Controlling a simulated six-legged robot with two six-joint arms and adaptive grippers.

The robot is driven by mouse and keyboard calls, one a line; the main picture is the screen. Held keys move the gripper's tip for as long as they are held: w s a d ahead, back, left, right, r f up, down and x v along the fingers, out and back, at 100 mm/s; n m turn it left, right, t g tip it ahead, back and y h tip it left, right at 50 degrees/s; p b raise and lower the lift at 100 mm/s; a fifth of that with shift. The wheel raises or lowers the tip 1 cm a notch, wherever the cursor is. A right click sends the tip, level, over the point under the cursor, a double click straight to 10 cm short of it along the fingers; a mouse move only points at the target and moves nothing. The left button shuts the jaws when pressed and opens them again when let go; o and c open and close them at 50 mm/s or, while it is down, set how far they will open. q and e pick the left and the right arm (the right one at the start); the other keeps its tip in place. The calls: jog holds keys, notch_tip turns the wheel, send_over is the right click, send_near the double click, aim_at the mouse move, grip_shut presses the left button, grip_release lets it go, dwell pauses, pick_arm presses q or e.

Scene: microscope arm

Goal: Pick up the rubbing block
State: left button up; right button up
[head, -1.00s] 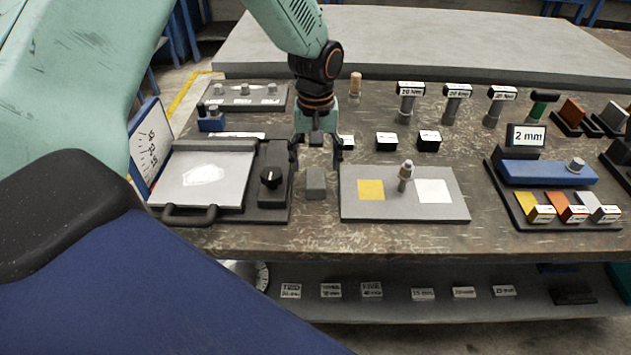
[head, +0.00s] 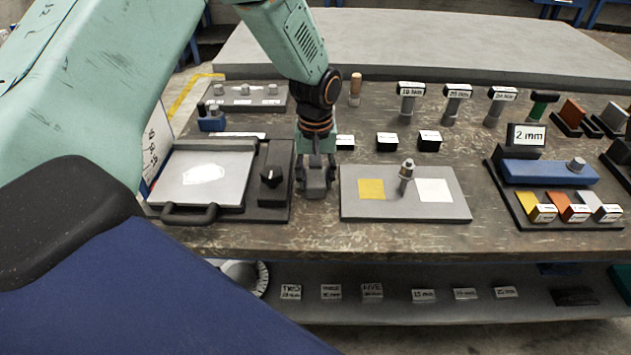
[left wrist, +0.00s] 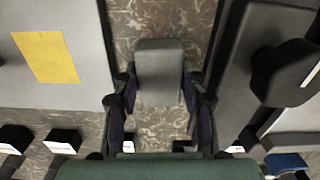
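The rubbing block (left wrist: 160,62) is a small plain grey block, seen between the fingers in the left wrist view. In the head view the block (head: 315,186) is partly covered by the gripper, at the table's front, between the clamp plate and the sample plate. My left gripper (head: 316,182) points down over it. In the left wrist view its fingers (left wrist: 160,88) lie along both sides of the block and look closed against it. No clear gap shows. The block seems to be at table height; I cannot tell if it is lifted. My right gripper is not in view.
A plate with a clamp bar and black knob (head: 270,180) stands close left. A grey plate (head: 455,208) with yellow and white squares and a small peg stands close right. Small black labelled blocks (head: 387,142) stand behind. The front table strip is bare.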

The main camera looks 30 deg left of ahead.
aim_at(316, 176)
pick_arm(q)
jog(key=c, duration=0.7)
notch_tip(316, 176, up, 10)
jog(key=shift+r+p, duration=0.1)
jog(key=shift+p, duration=0.8)
jog(key=o, duration=0.7)
jog(key=c, duration=0.4)
